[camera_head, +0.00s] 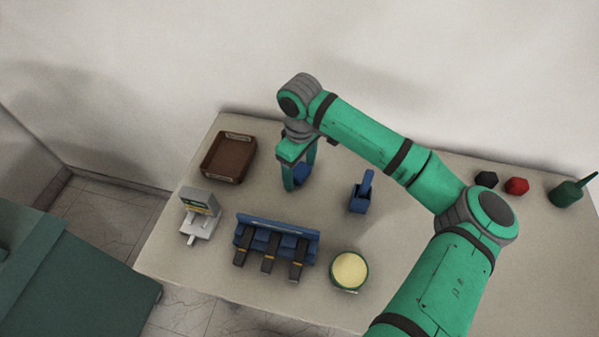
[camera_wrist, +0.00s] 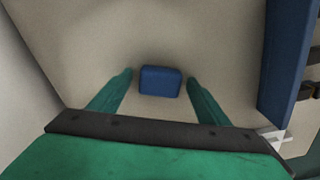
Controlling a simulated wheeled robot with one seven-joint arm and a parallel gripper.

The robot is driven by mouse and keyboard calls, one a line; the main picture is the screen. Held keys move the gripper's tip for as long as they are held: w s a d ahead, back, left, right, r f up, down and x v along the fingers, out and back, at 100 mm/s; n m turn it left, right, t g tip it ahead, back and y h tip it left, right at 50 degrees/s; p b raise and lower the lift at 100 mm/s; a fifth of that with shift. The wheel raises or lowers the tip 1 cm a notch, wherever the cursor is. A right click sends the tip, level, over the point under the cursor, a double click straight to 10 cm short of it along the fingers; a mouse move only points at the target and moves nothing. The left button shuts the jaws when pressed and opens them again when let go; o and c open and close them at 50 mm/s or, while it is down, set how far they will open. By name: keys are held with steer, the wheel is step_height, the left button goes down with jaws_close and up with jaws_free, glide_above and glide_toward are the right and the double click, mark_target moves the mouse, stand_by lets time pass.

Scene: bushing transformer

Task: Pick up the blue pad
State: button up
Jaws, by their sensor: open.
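The blue pad (camera_wrist: 160,81) lies on the pale table in the wrist view, a small rounded block between and just beyond my open fingertips. In the head view the blue pad (camera_head: 302,174) is partly hidden behind the fingers of my gripper (camera_head: 298,184). My gripper (camera_wrist: 160,82) points down at the table, its two green fingers spread to the left and right of the pad. A gap shows on each side in the wrist view, so neither finger visibly touches it. I cannot tell the exact height of the fingertips over the table.
A brown tray (camera_head: 229,157) stands left of my gripper. A white device (camera_head: 199,218), a blue rack with black-and-orange items (camera_head: 277,240) and a yellow-topped round container (camera_head: 349,271) stand nearer the front. A blue holder (camera_head: 360,193) is to the right. Black (camera_head: 486,179) and red (camera_head: 516,186) objects lie farther right.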

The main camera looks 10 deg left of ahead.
mark_target(300, 170)
steer(key=shift+c, duration=0.3)
steer(key=c, duration=1.2)
steer(key=shift+o, duration=0.2)
steer(key=shift+r, duration=0.2)
steer(key=shift+r, duration=0.3)
step_height(300, 170, up, 2)
steer(key=shift+r, duration=0.2)
steer(key=s+a+r, duration=0.2)
steer(key=s+r, duration=0.7)
steer(key=s, duration=0.5)
steer(key=shift+a+r, duration=0.3)
steer(key=shift+r, duration=0.05)
steer(key=shift+w, duration=0.15)
